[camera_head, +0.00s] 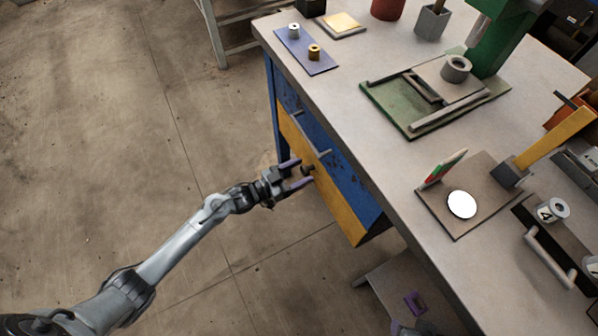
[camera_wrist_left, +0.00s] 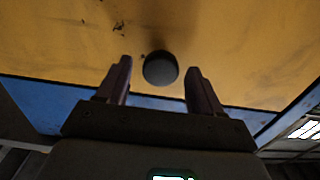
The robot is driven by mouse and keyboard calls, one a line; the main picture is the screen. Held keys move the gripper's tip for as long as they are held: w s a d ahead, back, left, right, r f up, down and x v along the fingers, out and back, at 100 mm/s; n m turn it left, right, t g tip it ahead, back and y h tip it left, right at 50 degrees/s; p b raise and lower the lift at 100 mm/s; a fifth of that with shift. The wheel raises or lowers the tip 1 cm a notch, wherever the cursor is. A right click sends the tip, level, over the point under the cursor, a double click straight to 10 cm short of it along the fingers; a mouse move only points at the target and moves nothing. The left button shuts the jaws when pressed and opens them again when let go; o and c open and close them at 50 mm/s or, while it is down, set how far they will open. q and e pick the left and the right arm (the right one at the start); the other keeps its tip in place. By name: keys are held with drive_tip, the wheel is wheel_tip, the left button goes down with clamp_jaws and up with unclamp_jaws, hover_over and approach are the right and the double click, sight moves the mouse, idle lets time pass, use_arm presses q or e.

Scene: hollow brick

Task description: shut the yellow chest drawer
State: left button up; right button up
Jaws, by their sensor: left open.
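The yellow drawer (camera_head: 335,204) is in the blue chest under the workbench. In the head view its front stands out a little from the chest at the lower right end, with a brown strip behind it. It has a round dark knob (camera_wrist_left: 160,68). My left gripper (camera_head: 298,173) is open at the drawer front. In the left wrist view its two fingers (camera_wrist_left: 160,82) point at the yellow face, one on each side of the knob, with gaps between. Nothing is seen held.
The workbench top (camera_head: 361,141) overhangs the chest. On it are a green machine (camera_head: 500,40), a blue mat (camera_head: 305,50) and a brown board with a white disc (camera_head: 461,204). Floor left is clear.

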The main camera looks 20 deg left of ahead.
use_arm(q)
drive_tip(key=shift+s+a, duration=0.35)
drive_tip(key=shift+s, duration=0.05)
drive_tip(key=p+v, duration=0.4)
drive_tip(key=v, duration=0.5)
drive_tip(key=shift+s, duration=0.3)
drive_tip(key=shift+a+f, duration=0.1)
